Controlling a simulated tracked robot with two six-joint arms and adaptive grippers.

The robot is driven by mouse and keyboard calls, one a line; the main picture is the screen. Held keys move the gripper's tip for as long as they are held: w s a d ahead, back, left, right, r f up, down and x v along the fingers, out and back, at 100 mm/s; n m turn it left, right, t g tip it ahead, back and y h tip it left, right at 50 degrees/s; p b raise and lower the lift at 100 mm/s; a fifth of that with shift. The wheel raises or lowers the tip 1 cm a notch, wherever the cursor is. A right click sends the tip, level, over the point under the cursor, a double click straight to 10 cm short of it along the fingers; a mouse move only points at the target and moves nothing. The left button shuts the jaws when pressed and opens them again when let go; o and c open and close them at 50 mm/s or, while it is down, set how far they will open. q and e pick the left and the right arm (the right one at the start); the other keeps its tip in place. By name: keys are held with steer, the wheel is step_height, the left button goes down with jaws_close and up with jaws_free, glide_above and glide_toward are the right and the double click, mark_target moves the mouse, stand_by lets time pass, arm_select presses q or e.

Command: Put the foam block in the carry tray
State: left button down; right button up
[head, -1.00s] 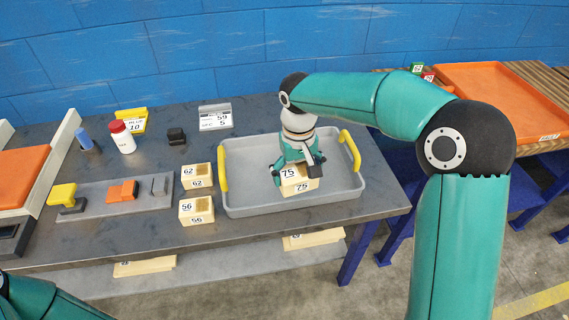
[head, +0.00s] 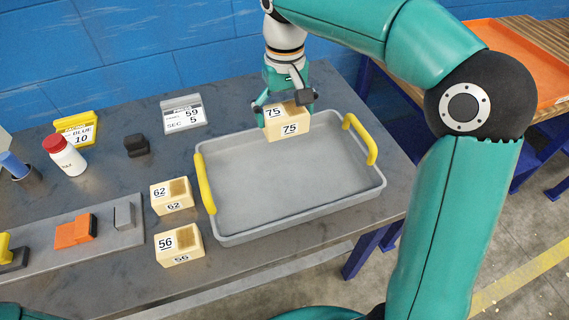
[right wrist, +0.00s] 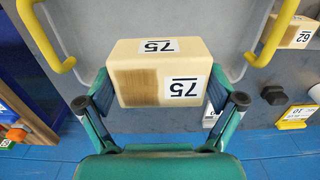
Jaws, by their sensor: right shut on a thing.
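The cream foam block marked 75 (head: 288,124) is held in my right gripper (head: 286,106). It overlaps the back rim of the grey carry tray (head: 290,185) in the head view and seems raised above it. In the right wrist view the block (right wrist: 158,72) sits between the two fingers (right wrist: 166,98), with the tray floor (right wrist: 95,30) behind it. The tray has two yellow handles and looks empty inside. My left gripper is out of view; only part of a teal arm shows at the bottom edge.
Foam blocks marked 62 (head: 172,195) and 56 (head: 178,245) stand left of the tray. Further left are a grey strip with orange and dark pieces (head: 75,231), a red-capped bottle (head: 65,156), a black piece (head: 137,146) and label stands (head: 184,115). An orange tray (head: 500,60) lies back right.

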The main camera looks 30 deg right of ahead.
mark_target(287, 126)
steer(key=f, duration=0.5)
steer(key=f+b, duration=0.1)
steer(key=f, duration=0.4)
steer(key=shift+s+d+f, duration=0.1)
steer(key=shift+d+f, duration=0.1)
steer(key=shift+f, duration=2.75)
steer(key=shift+b, duration=0.3)
steer(key=o, duration=0.5)
steer(key=shift+c, duration=0.2)
steer(key=shift+o, duration=0.4)
steer(key=shift+r, duration=0.1)
step_height(287, 126, up, 12)
steer(key=shift+p, duration=0.7)
